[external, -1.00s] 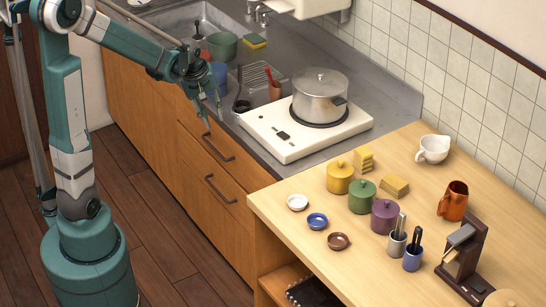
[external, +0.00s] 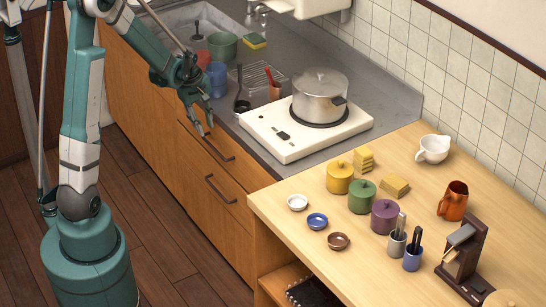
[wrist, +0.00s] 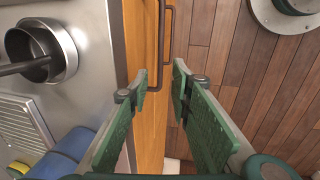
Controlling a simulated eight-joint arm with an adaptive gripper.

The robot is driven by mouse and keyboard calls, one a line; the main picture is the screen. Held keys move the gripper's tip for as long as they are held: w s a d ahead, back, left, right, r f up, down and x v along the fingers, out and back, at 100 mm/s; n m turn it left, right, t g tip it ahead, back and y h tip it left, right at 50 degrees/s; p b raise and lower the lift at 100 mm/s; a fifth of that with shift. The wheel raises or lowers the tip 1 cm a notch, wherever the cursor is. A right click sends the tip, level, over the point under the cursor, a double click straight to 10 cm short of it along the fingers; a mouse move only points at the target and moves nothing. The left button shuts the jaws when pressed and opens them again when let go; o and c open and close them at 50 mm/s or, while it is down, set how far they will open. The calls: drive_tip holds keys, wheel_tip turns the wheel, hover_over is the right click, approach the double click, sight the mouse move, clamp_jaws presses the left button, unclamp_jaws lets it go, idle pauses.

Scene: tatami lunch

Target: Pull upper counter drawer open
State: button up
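The upper counter drawer (external: 236,172) is shut in the wooden counter front. Its dark bar handle (external: 218,149) runs along the front and shows in the wrist view as a long bar (wrist: 162,40). My gripper (external: 204,128) is beside the far end of this handle, at the counter's front edge. In the wrist view my gripper (wrist: 159,82) has its two green fingers spread apart, with the drawer front and the upper handle's line between them. Nothing is held. I cannot tell whether a finger touches the handle.
A lower drawer handle (external: 221,189) sits below the upper one. A white stove (external: 290,142) with a steel pot (external: 319,96) stands on the counter behind. A wooden table (external: 300,250) with pots and bowls is at right. The floor (external: 150,215) before the drawers is clear.

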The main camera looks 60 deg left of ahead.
idle(0.4)
drive_tip(key=shift+w+f+b, duration=0.25)
drive_tip(key=shift+f+b, duration=0.15)
drive_tip(key=shift+f, duration=0.9)
drive_tip(key=shift+w+f+b, duration=0.2)
drive_tip(key=shift+f+b, duration=0.15)
drive_tip(key=shift+f, duration=0.9)
drive_tip(key=shift+w+f+b, duration=0.25)
drive_tip(key=shift+f+b, duration=0.15)
drive_tip(key=shift+f, duration=0.9)
drive_tip(key=shift+c, duration=0.5)
clamp_jaws()
